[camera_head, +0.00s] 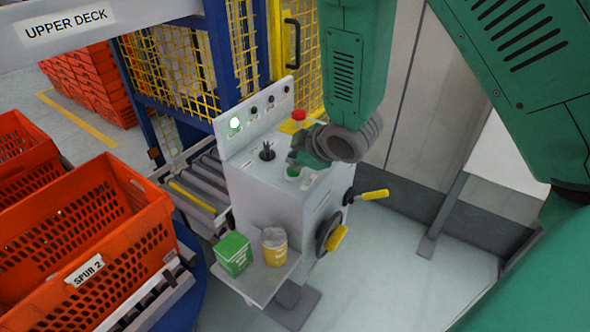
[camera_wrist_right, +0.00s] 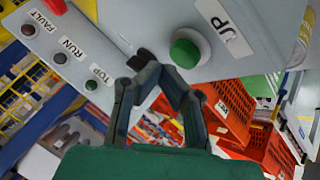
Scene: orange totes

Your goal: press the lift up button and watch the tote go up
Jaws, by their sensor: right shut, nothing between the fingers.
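The green UP button (camera_head: 293,172) is on the top of the grey control box (camera_head: 255,200). In the right wrist view the green button (camera_wrist_right: 186,50) sits beside its "UP" label (camera_wrist_right: 225,27). My right gripper (camera_head: 297,156) is shut and empty, just above and beside the button. In the wrist view its closed fingertips (camera_wrist_right: 160,68) appear below and left of the button; contact cannot be told. An orange tote marked "SPUR 2" (camera_head: 92,215) stands at the left. My left gripper is not in view.
A red mushroom button (camera_head: 299,115) on a yellow base and a black lever (camera_head: 267,152) are close to my right gripper. A yellow-handled handwheel (camera_head: 333,238) is on the box's side.

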